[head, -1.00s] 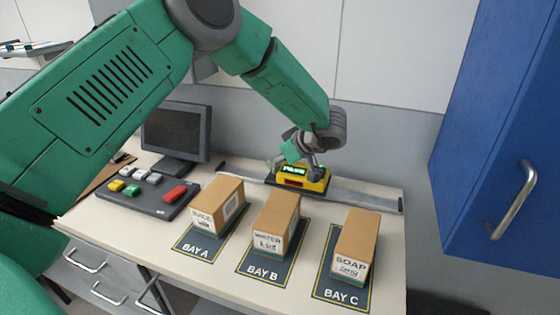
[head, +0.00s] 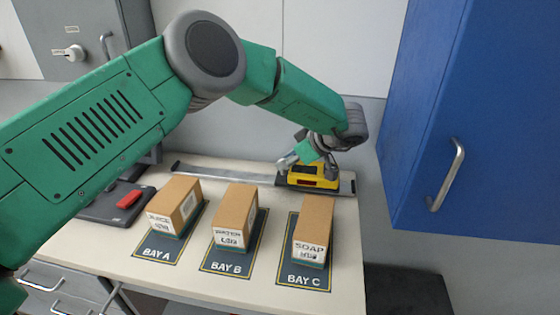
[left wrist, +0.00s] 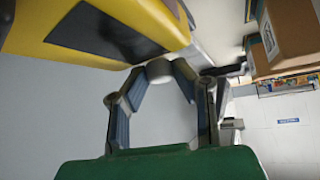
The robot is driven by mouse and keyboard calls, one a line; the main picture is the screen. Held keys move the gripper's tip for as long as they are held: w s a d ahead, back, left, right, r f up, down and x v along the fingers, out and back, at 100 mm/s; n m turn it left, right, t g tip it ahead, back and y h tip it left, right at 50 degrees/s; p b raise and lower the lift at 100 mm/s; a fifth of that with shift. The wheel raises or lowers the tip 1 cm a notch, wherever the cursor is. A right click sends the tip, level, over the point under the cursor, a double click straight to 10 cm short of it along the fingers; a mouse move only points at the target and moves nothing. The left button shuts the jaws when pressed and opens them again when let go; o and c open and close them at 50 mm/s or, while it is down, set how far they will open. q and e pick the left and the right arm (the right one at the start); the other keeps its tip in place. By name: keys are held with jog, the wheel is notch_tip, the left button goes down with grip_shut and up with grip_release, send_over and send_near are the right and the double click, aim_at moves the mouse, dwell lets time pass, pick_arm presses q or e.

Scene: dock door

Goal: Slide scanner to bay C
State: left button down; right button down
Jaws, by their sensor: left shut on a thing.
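The yellow and black scanner (head: 328,182) sits on the grey rail (head: 230,177) along the back of the bench, near the rail's right end. It is behind the SOAP box (head: 314,222), which stands on the bay C mat (head: 303,280). My left gripper (head: 302,163) is at the scanner's upper left side. In the left wrist view its fingers (left wrist: 160,82) close around a round grey knob (left wrist: 159,70) beside the scanner's yellow body (left wrist: 120,25). The arm and hand partly cover the scanner's top. My right gripper is not in view.
Boxes stand on the bay A mat (head: 157,249) and bay B mat (head: 226,267). A dark control panel with a red button (head: 129,199) is at left. A blue cabinet (head: 460,120) hangs at right. A short stretch of rail is free right of the scanner.

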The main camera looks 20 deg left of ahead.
aim_at(309, 172)
pick_arm(q)
jog(key=shift+w+d+f, duration=0.15)
jog(key=shift+d+f, duration=0.15)
jog(key=shift+d, duration=0.45)
jog(key=c, duration=1.6)
grip_release()
jog(key=shift+w+d, duration=0.1)
jog(key=shift+d, duration=0.25)
jog(key=shift+c, duration=0.2)
jog(key=shift+o, duration=0.2)
jog(key=shift+d, duration=0.2)
jog(key=shift+w+a+f, duration=0.15)
jog(key=shift+w+a, duration=0.05)
jog(key=shift+a, duration=0.55)
jog(key=v, duration=0.6)
jog(key=shift+w+d, duration=0.1)
jog(key=shift+d, duration=0.3)
jog(key=shift+d+r, duration=0.2)
jog(key=shift+r, duration=0.3)
jog(key=shift+a, duration=0.1)
